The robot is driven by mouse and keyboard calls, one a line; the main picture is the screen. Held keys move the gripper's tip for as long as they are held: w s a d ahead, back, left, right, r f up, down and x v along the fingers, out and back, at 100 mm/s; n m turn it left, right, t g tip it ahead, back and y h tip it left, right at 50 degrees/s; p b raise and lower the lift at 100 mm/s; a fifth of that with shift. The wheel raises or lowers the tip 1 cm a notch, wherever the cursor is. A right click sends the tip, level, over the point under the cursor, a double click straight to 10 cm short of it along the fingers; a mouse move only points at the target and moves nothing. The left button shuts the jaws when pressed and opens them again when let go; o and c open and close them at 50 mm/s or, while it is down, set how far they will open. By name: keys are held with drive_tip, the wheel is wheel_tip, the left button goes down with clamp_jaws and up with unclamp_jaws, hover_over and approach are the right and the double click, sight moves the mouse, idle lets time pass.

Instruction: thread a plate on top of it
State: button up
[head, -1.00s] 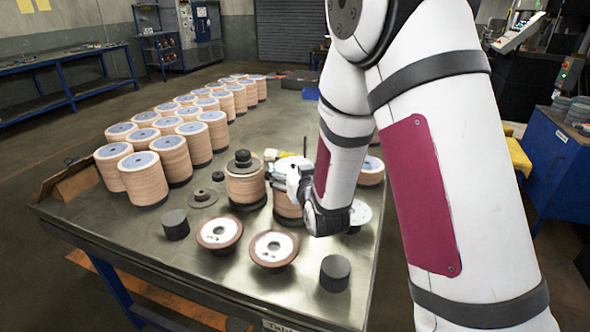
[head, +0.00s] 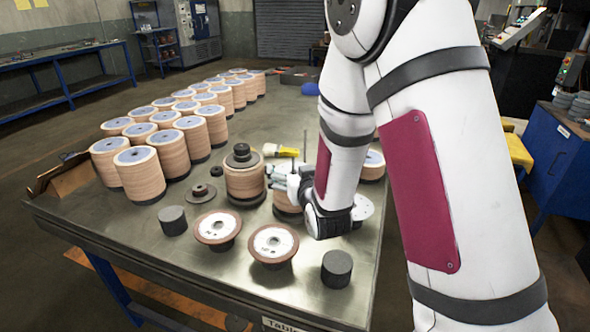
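My gripper (head: 288,181) is low over the table, at a partly hidden stack of tan flap discs (head: 287,205). My arm hides much of it, and its fingers are too small to read. A thin upright rod (head: 305,149) shows just behind it. Left of it stands a stack of tan discs (head: 245,182) with a black plate and knob (head: 241,155) on top. A dark round plate with a small hub (head: 200,193) lies on the table left of that stack. A pale plate (head: 363,207) shows partly behind my wrist at the right.
Rows of tall disc stacks (head: 140,174) fill the left and back of the table (head: 120,224). In front stand two brown-rimmed discs (head: 218,228) (head: 273,243) and two black cylinders (head: 173,220) (head: 336,268). A yellow-handled tool (head: 280,151) lies behind my gripper.

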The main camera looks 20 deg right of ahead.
idle(0.3)
wheel_tip(320, 180, up, 10)
idle(0.6)
idle(2.0)
